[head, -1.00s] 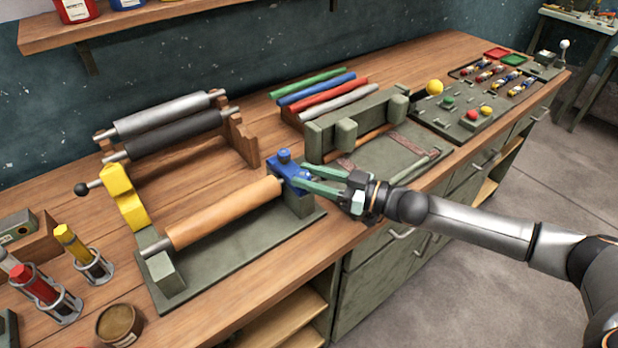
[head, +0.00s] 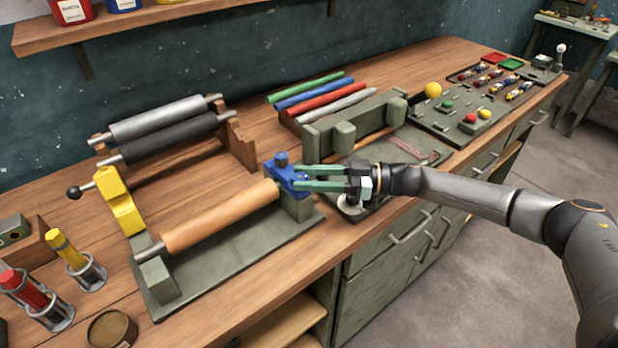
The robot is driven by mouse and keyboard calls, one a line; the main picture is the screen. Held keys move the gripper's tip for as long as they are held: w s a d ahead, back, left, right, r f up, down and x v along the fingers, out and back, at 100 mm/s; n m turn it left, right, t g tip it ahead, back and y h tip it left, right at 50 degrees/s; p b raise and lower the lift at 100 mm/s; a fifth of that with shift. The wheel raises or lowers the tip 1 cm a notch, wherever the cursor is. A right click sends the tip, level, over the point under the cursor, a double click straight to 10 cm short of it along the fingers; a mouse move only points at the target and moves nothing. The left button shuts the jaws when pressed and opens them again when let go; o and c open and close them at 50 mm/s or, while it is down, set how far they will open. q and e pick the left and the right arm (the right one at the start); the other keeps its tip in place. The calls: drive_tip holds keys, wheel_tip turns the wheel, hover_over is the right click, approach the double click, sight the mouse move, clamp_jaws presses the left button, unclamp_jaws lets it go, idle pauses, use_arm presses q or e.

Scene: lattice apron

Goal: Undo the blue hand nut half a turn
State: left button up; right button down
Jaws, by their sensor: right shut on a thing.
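The blue hand nut (head: 281,172) sits at the right end of the roller stand (head: 300,205), with a small upright knob on its top. My right gripper (head: 302,178) reaches in from the right and is shut on the blue hand nut, its green fingers lying along its right side. The fingers hide part of the nut. A tan roller (head: 222,215) lies in the stand, its right end close to the nut. A yellow bracket (head: 122,205) stands at the stand's left end. My left gripper is not in view.
A rack with a grey roller (head: 160,122) and a black roller (head: 170,138) stands behind. A green fixture (head: 350,130) and coloured rods (head: 315,95) stand behind my right gripper. A round tin (head: 112,328) is at the front left.

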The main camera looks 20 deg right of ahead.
drive_tip(key=shift+a+r, duration=0.1)
drive_tip(key=shift+r, duration=0.05)
drive_tip(key=shift+c, duration=2.2)
unclamp_jaws()
drive_tip(key=b+v, duration=0.2)
drive_tip(key=v, duration=1)
drive_tip(key=shift+d, duration=0.25)
